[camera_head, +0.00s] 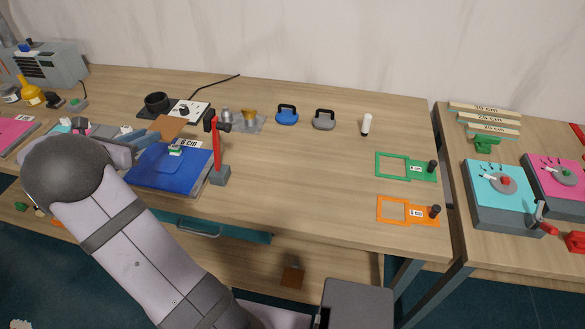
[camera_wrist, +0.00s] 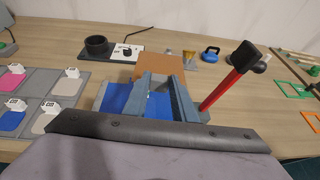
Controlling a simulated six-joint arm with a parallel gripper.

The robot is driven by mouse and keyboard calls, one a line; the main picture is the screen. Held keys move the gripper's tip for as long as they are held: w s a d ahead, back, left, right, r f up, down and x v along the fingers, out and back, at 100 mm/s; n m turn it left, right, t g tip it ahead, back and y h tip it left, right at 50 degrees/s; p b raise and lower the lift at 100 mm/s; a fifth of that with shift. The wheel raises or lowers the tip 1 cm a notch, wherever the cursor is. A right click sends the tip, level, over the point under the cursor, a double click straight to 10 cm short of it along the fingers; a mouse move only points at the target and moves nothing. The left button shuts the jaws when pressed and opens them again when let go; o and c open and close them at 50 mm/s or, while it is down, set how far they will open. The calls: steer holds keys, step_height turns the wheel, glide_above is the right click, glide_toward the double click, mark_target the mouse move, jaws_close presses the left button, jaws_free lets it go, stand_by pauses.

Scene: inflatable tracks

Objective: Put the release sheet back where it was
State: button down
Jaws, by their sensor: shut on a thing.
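The brown release sheet (camera_head: 168,127) is in my gripper (camera_head: 148,137), above the far left part of the blue pad. In the wrist view the sheet (camera_wrist: 160,66) sticks out beyond the fingertips of my gripper (camera_wrist: 161,80). The gripper is shut on its near edge; the exact contact is hard to see. The blue pad (camera_head: 150,182) lies below, with a small white and green piece (camera_head: 175,149) on it and a 5 cm label at its far edge. In the wrist view blue (camera_wrist: 158,104) shows between the fingers.
A red lever (camera_head: 217,145) on a grey base stands at the pad's right. Green (camera_head: 391,165) and orange (camera_head: 392,211) frames lie right. The table's middle is clear.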

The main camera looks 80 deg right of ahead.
steer(key=s+d+r+m+g+p, duration=0.2)
steer(key=s+d+r+g, duration=0.15)
steer(key=s+r, duration=0.5)
steer(key=m+g+y+b, duration=0.4)
steer(key=m+g+b, duration=0.15)
steer(key=b, duration=0.65)
glide_above(295, 185)
step_height(295, 185, down, 16)
steer(key=shift+m+t, duration=0.3)
steer(key=shift+m, duration=0.05)
steer(key=shift+f+p, duration=0.3)
steer(key=shift+f, duration=4.5)
steer(key=shift+f, duration=0.1)
